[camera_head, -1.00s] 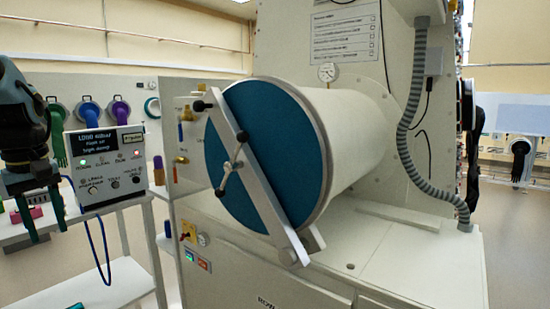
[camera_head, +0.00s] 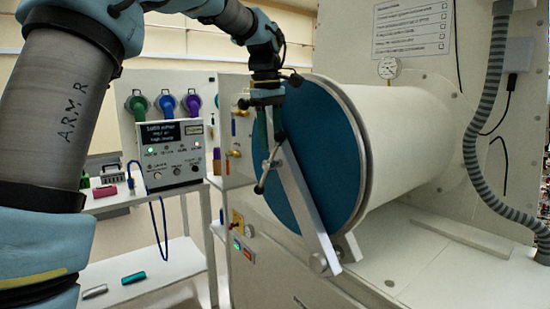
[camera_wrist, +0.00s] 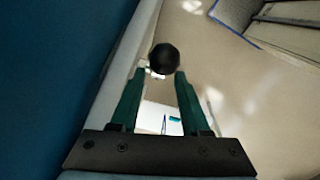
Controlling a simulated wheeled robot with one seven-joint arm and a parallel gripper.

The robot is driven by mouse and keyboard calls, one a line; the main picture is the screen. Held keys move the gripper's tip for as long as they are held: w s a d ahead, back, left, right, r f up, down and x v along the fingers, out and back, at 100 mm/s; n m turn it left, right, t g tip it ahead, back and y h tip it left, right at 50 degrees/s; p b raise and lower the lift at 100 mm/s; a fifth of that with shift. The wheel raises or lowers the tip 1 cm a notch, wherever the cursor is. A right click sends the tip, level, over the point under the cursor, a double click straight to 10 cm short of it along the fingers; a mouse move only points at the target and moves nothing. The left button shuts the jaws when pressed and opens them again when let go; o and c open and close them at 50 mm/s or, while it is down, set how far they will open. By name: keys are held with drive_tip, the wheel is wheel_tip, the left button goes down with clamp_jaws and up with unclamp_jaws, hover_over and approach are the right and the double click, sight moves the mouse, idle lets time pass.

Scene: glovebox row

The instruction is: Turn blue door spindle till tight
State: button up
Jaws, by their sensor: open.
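The blue round door (camera_head: 325,150) closes the end of a white cylinder, with a pale diagonal bar (camera_head: 300,195) across it. The blue door (camera_wrist: 45,70) fills the left side. I cannot tell whether the fingers touch the knob.
A control box (camera_head: 170,153) with a lit display stands on a white cart shelf at the left. Below the door are a yellow-plated switch (camera_head: 237,222) and lit buttons. A ribbed grey hose (camera_head: 485,130) hangs at the right. The floor left of the door looks clear.

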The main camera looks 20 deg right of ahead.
sight(272, 159)
drive_tip(key=shift+w+d+f+p, duration=0.15)
drive_tip(key=shift+f+p, duration=0.2)
drive_tip(key=shift+f, duration=2.35)
drive_tip(key=shift+c, duration=0.4)
clamp_jaws()
